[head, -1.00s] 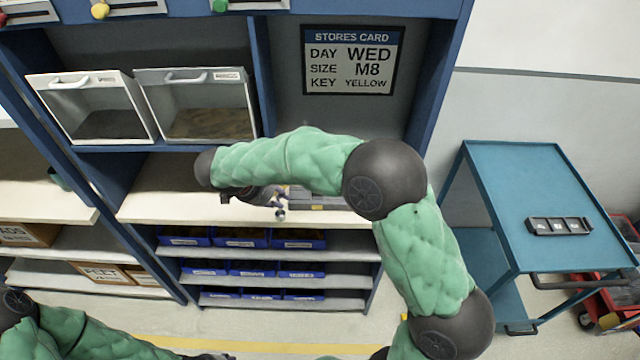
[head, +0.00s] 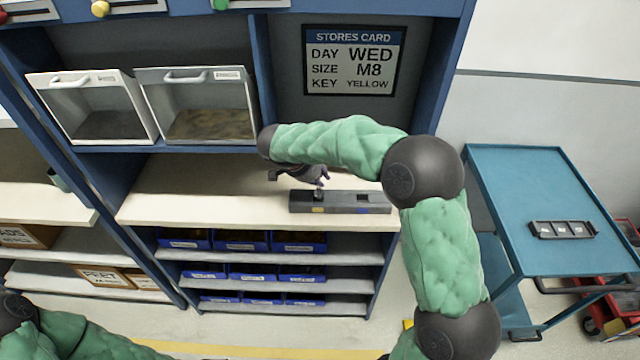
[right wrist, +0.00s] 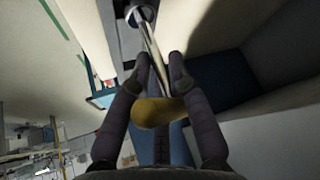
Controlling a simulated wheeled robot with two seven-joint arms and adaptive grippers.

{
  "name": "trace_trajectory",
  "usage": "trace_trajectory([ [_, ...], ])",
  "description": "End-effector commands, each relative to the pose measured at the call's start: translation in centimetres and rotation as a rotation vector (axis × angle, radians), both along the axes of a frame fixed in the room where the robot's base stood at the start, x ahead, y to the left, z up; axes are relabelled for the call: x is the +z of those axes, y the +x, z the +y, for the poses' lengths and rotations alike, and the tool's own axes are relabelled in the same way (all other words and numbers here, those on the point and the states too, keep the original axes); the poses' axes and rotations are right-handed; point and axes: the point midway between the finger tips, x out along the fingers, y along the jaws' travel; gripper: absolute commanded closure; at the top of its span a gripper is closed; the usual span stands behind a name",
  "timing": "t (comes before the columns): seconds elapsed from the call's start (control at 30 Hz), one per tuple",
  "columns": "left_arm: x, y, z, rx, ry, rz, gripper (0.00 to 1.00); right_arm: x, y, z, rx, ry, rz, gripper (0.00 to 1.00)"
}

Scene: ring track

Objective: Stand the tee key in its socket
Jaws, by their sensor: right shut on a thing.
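My right gripper (head: 316,176) is shut on the tee key (right wrist: 160,112), around its yellow crossbar. The key's metal shaft (right wrist: 149,48) points away from the gripper, with a round end at the top of the right wrist view. In the head view the shaft's end is at the left part of a dark grey socket block (head: 341,203), by its yellow mark (head: 318,210). I cannot tell whether it is in the hole or just above. The block lies on the pale shelf and also has a blue mark. My left gripper is out of view.
A stores card (head: 353,60) on the back panel reads WED, M8, YELLOW. Two clear-fronted bins (head: 198,103) hang at left above the shelf (head: 215,190). Blue bins (head: 240,241) fill the racks below. A teal trolley (head: 520,190) stands at right. The shelf left of the block is clear.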

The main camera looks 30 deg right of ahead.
Motion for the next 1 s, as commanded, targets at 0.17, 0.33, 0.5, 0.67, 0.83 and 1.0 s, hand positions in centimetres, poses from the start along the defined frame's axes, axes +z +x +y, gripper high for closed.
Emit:
trace_trajectory([
  [0.17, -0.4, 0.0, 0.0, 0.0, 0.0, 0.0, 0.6, -2.8, -0.5, 0.4, 0.004, 0.008, 0.024, 1.0],
  [0.33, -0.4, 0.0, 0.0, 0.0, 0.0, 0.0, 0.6, -3.0, -0.6, 0.5, 0.005, 0.009, 0.031, 0.76],
  [0.5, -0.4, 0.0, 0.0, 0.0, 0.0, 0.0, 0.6, -2.7, -0.5, 0.4, 0.004, 0.008, 0.024, 0.55],
  [0.67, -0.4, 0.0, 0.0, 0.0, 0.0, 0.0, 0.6, -2.5, -0.4, 0.3, 0.004, 0.006, 0.02, 0.55],
  [0.83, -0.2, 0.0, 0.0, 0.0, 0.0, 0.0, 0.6, -1.8, -0.3, 0.5, 0.003, 0.005, 0.016, 0.55],
  [1.0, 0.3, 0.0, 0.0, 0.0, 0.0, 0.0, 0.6, 0.3, -0.5, 1.8, 0.004, 0.004, 0.011, 0.55],
])
